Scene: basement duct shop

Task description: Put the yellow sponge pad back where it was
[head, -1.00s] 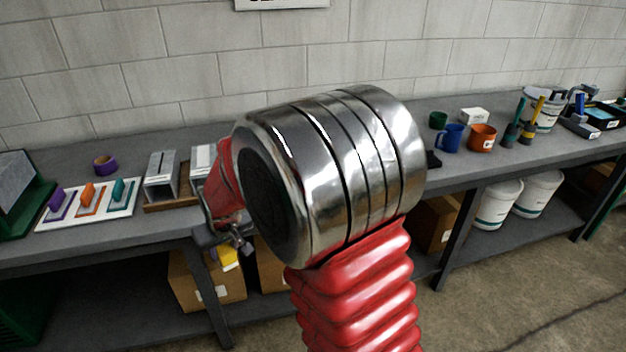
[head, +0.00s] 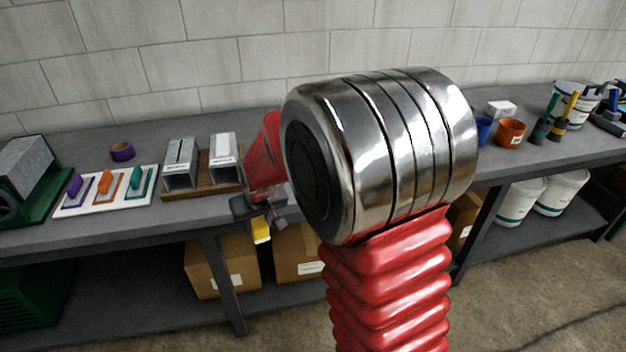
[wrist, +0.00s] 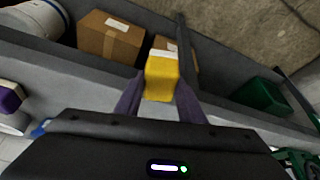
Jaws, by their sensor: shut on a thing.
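The yellow sponge pad (head: 261,231) is held in my gripper (head: 258,212), in front of the bench's front edge and a little below the bench top in the head view. In the wrist view the pad (wrist: 161,79) sits between the two fingers of my gripper (wrist: 160,98), with a pale strip along its far end. The fingers are shut on it. My own arm hides part of the bench behind it in the head view.
The bench (head: 110,240) carries a white board (head: 75,208) with purple, orange and teal pieces, a purple tape roll (head: 122,150), and two grey metal holders (head: 181,178) on a wooden base. Cardboard boxes (head: 222,266) stand on the shelf below. An orange mug (head: 510,132) is at right.

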